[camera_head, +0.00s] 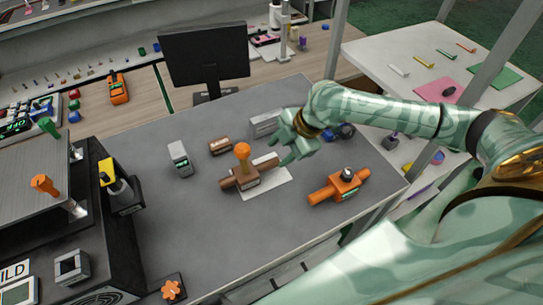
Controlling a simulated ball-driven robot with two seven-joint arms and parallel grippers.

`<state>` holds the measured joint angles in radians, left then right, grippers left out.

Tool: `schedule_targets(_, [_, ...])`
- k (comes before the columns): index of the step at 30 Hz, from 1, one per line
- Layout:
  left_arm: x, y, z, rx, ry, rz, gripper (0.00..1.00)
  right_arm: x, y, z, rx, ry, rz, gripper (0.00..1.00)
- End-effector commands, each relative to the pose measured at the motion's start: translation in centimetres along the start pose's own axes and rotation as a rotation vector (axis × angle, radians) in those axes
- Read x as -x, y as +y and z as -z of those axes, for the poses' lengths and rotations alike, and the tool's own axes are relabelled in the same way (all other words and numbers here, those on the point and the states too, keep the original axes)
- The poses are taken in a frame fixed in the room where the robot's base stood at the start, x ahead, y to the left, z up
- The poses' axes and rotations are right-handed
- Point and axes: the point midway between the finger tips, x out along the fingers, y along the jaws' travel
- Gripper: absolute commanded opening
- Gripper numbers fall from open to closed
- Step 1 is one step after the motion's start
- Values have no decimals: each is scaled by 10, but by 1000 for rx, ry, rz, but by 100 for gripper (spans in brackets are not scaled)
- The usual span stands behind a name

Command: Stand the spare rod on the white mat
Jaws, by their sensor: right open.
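The white mat (277,184) lies on the grey table, partly covered by a brown fixture (240,181). An upright piece with an orange knob (242,150) shows at the fixture; I cannot tell whether it stands in it or behind it. No thing is clearly recognisable as the spare rod. My right gripper (287,150) is open, just above and beyond the mat's far right side, with its fingers near the brown fixture's right end. I cannot tell whether they touch it. My left gripper is out of view.
An orange fixture (340,188) with a dark knob stands right of the mat. A brown block (220,146), a grey meter (180,160) and a silver box (263,125) are behind and left. A monitor (205,55) stands at the back.

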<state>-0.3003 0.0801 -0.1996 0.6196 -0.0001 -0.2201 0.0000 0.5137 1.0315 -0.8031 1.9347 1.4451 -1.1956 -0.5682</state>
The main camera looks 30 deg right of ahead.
Motion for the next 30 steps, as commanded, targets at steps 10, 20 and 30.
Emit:
schedule_targets(10, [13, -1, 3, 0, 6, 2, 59, 48, 0, 0, -2, 2, 0, 45])
schedule_targets(20, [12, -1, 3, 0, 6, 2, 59, 48, 0, 0, -1, 2, 0, 45])
schedule_targets(30, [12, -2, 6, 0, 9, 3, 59, 48, 0, 0, -1, 2, 1, 45])
